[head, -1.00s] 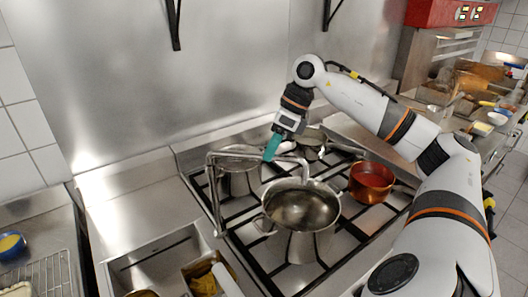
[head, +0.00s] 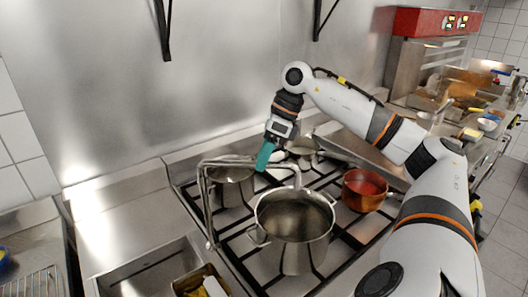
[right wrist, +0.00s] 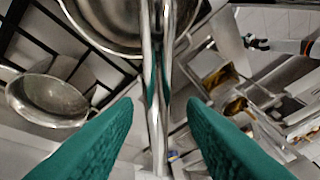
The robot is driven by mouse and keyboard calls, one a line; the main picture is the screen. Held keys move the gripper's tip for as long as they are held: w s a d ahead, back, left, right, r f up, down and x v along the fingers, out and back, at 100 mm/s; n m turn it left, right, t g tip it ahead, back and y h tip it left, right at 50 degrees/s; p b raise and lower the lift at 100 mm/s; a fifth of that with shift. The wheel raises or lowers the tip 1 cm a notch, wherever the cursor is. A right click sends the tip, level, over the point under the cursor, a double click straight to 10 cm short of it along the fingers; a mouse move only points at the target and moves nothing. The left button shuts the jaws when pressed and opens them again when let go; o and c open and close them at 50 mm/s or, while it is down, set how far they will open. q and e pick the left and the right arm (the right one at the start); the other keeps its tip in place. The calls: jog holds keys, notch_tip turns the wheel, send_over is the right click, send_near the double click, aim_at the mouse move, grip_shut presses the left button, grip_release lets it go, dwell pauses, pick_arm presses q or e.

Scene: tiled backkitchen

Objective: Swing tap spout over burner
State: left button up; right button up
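The silver tap spout (head: 238,162) rises at the left of the stove and runs across above the burners. Its outlet end is bent down above the large steel pot (head: 292,222). My right gripper (head: 264,157), with teal fingers, is at the spout's horizontal tube. In the right wrist view, its fingers (right wrist: 160,106) are apart, with the shiny tubes (right wrist: 158,75) between them. Whether a finger touches the tube cannot be told. My left gripper (right wrist: 307,47) seems to show small at the right wrist view's edge; its opening is unclear.
A steel pot (head: 231,186) stands behind the tube, another pan (head: 302,147) at the back, and a copper pot (head: 364,190) at the right. A sink (head: 150,272) is at the front left. The steel counter (head: 120,215) left of the stove is clear.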

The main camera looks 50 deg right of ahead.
jog(key=p+v, duration=0.2)
jog(key=v, duration=1)
dwell(0.5)
